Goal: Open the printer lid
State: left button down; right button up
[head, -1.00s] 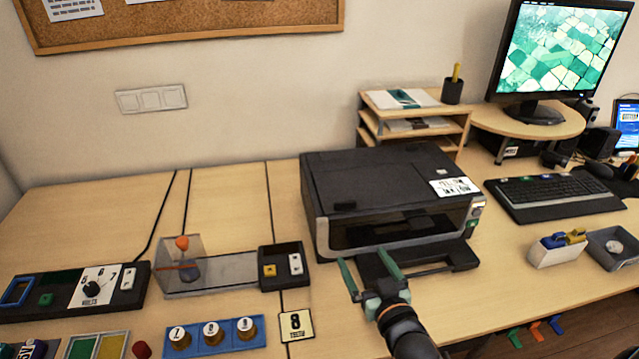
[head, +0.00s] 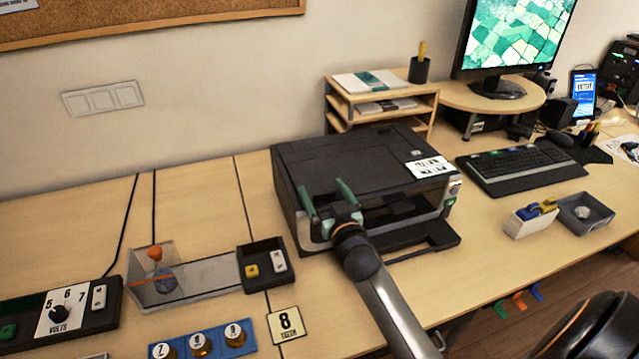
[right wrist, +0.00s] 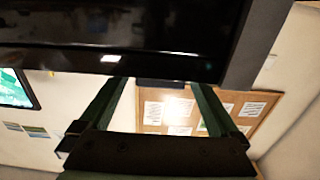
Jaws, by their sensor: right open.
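The black printer (head: 345,170) stands on the desk, its top lid (head: 350,158) lying flat and shut. A white label sits on the lid's right side. My right gripper (head: 326,193) is open and empty at the printer's front upper edge, left of its middle. Its green fingers point up at the lid's front; I cannot tell whether they touch it. In the right wrist view the two fingers (right wrist: 155,100) are apart, and the dark printer edge (right wrist: 110,50) fills the upper part. My left gripper is not in view.
A wooden paper shelf (head: 385,100) stands behind the printer. A keyboard (head: 520,168) and monitor (head: 510,50) are to the right. The printer's output tray (head: 420,240) sticks out in front.

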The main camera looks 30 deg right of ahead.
jog(key=shift+x, duration=1.5)
grip_shut()
